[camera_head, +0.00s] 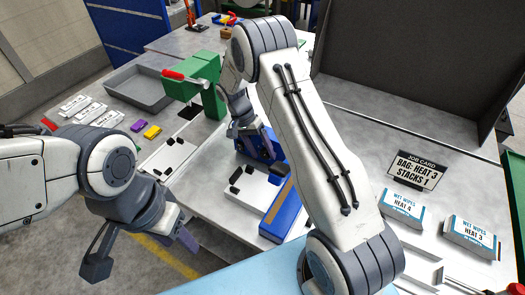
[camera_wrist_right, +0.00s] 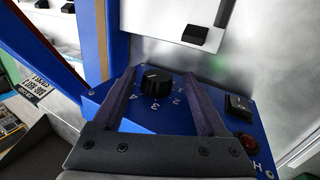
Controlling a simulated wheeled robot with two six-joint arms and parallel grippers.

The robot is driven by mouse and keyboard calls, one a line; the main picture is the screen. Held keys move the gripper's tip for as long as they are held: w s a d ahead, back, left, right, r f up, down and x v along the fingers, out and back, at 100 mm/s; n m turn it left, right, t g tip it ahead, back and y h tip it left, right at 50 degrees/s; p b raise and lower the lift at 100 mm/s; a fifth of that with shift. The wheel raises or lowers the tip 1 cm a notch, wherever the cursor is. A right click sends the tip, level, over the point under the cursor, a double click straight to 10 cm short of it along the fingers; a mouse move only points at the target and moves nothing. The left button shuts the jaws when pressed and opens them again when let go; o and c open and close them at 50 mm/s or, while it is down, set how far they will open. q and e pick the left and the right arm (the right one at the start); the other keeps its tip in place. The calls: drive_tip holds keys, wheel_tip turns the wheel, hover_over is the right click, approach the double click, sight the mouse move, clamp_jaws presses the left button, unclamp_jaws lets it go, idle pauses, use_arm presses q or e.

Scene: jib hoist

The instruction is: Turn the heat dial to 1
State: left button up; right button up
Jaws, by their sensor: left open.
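The heat dial (camera_wrist_right: 156,82) is a round black knob on a blue panel (camera_wrist_right: 75,125) with the numerals 1 to 4 around it, in the right wrist view. A pale mark shows on the knob; I cannot tell which numeral it points to. My right gripper (camera_wrist_right: 162,78) is open, one finger on each side of the knob; gaps show between fingers and knob. In the head view my right gripper (camera_head: 247,128) is partly hidden by my arm, at the blue machine (camera_head: 283,210). My left gripper (camera_head: 142,254) is open and empty over the floor, left of the table.
A black rocker switch (camera_wrist_right: 238,104) and a red button (camera_wrist_right: 249,142) sit right of the dial. A job card (camera_head: 416,171) reads "BAG: HEAT 3 STACKS 1". Wet-wipes boxes (camera_head: 403,207) stand at right. A green press (camera_head: 205,82) and grey tray (camera_head: 137,87) stand behind.

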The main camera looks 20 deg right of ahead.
drive_tip(key=shift+s, duration=0.1)
drive_tip(key=b+v, duration=0.2)
drive_tip(key=v, duration=0.8)
drive_tip(key=shift+r+b, duration=0.2)
drive_tip(key=shift+b, duration=0.15)
